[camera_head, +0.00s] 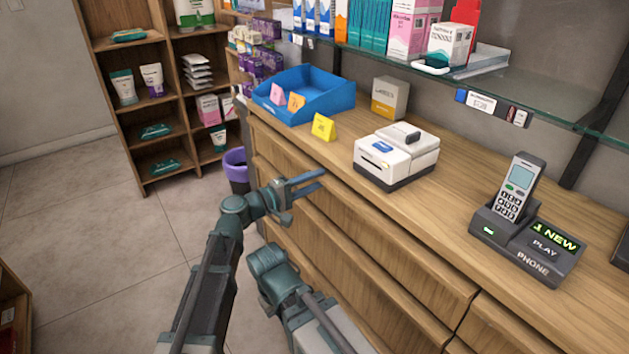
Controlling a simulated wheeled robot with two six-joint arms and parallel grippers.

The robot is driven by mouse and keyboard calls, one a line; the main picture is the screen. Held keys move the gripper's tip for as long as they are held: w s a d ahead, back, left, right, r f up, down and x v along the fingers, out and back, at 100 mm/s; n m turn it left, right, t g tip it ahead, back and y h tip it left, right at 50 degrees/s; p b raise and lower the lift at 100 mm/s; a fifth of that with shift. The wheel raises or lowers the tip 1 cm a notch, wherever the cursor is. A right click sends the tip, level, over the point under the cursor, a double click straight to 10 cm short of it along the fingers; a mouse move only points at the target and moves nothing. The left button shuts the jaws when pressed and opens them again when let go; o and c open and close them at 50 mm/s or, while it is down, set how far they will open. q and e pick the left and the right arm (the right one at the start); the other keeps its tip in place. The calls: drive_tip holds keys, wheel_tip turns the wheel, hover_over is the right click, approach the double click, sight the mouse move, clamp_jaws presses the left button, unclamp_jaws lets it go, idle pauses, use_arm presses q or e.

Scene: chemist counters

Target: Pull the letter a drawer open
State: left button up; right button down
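The wooden counter has a bank of drawer fronts along its near side. A long upper drawer front (395,255) runs below the counter top, with more fronts under it. I can read no letter on any front, so I cannot tell which is drawer a. The fronts look flush and shut. My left gripper (322,180) is in front of the drawer fronts at the counter's left part, its two blue-grey fingers pointing right. The fingers show a small gap with nothing between them. I cannot tell whether they touch the wood.
On the counter stand a blue tray (330,97), a yellow tent card (323,127), a white printer-like device (388,160) and a phone dock (540,235). A purple bin (236,165) stands by the shelf unit (128,130). The tiled floor (90,240) at left is clear.

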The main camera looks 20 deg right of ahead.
use_arm(q)
clamp_jaws()
idle(1.4)
